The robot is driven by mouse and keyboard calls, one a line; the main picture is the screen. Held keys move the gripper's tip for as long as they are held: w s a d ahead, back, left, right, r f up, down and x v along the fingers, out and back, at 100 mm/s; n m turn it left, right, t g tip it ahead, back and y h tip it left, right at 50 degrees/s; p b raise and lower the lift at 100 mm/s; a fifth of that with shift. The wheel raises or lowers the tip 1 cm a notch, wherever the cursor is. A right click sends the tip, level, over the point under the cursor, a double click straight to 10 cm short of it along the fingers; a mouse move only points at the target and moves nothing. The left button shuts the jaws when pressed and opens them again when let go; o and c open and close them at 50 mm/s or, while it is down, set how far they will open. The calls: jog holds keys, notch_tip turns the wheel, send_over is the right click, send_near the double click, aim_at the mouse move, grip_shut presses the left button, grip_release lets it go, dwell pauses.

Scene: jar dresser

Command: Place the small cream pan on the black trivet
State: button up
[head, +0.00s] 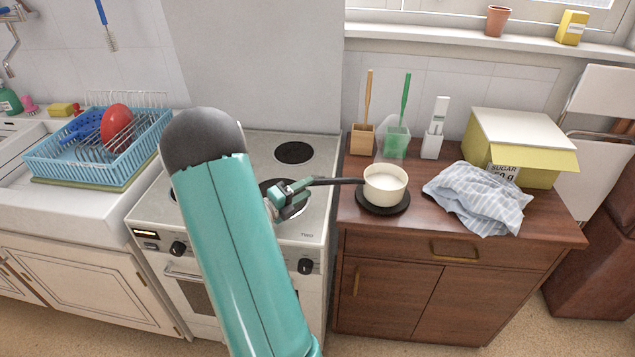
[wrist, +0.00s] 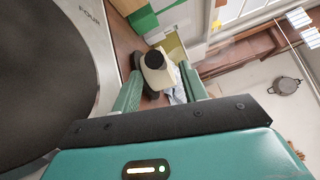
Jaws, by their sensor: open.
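The small cream pan (head: 386,190) stands upright on the black trivet (head: 384,208) on the brown dresser top, and its rim looks level. Its dark handle (head: 338,181) points left toward my gripper (head: 303,184). My gripper is open at the handle's free end, above the right side of the stove. In the wrist view, the handle's round black end (wrist: 153,59) shows between my spread fingers (wrist: 161,92), with the cream pan (wrist: 161,78) behind it. The head view does not show clearly whether the fingers touch the handle.
A crumpled striped cloth (head: 478,197) lies right of the pan, before a yellow-and-white sugar box (head: 520,145). Wooden and green utensil holders (head: 396,142) stand behind it. The stove (head: 318,215) is left of the dresser; a blue dish rack (head: 75,160) is farther left.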

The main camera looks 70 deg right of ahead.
jog(key=v, duration=0.4)
jog(key=shift+w+a, duration=0.2)
jog(key=shift+a, duration=0.1)
